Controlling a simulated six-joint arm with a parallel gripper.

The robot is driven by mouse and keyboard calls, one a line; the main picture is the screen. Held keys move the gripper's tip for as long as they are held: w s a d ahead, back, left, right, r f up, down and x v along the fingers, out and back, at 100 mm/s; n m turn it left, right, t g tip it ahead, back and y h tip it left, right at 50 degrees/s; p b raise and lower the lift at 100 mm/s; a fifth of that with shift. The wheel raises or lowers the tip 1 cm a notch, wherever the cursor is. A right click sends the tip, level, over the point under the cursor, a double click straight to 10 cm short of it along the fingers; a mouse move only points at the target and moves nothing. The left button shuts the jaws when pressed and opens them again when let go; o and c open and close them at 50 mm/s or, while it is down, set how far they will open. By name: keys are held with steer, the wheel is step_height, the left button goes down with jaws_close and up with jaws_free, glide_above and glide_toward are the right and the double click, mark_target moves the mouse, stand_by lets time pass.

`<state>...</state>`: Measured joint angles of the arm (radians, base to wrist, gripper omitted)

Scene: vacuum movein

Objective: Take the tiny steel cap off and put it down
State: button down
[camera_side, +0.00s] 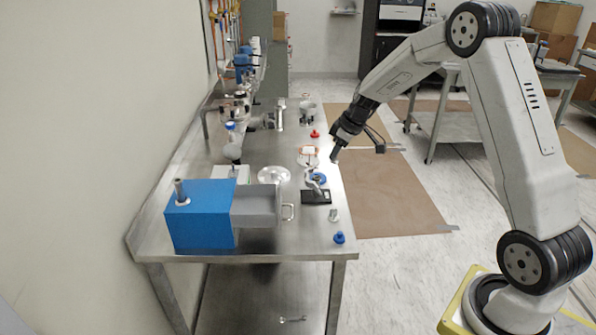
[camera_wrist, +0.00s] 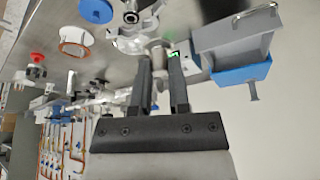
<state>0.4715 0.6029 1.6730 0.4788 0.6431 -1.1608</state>
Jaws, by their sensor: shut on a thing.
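My gripper (camera_side: 336,154) is raised beside the right edge of the steel bench (camera_side: 230,150). In the wrist view its two dark fingers (camera_wrist: 160,58) are close together, shut on a small pale metal piece (camera_wrist: 156,46), which looks like the tiny steel cap. Its outline is partly hidden by the fingers, and in the side view it is too small to make out clearly. Below the gripper, a silver fitting on a black base (camera_side: 316,198) stands on the bench, with a blue disc (camera_side: 319,178) behind it.
A blue box (camera_side: 200,222) with an open grey drawer (camera_side: 256,206) stands at the front left. Glassware stands at the back left.

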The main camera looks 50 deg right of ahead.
steer(key=shift+s+a+r, duration=0.3)
steer(key=shift+s+r, duration=0.1)
steer(key=shift+s, duration=0.45)
steer(key=shift+s+a+r, duration=0.25)
steer(key=shift+s+r, duration=0.1)
steer(key=shift+s, duration=0.5)
steer(key=shift+s+a+r, duration=0.3)
steer(key=shift+s+r, duration=0.1)
steer(key=shift+s, duration=0.45)
steer(key=shift+r, duration=0.15)
steer(key=shift+r, duration=1.35)
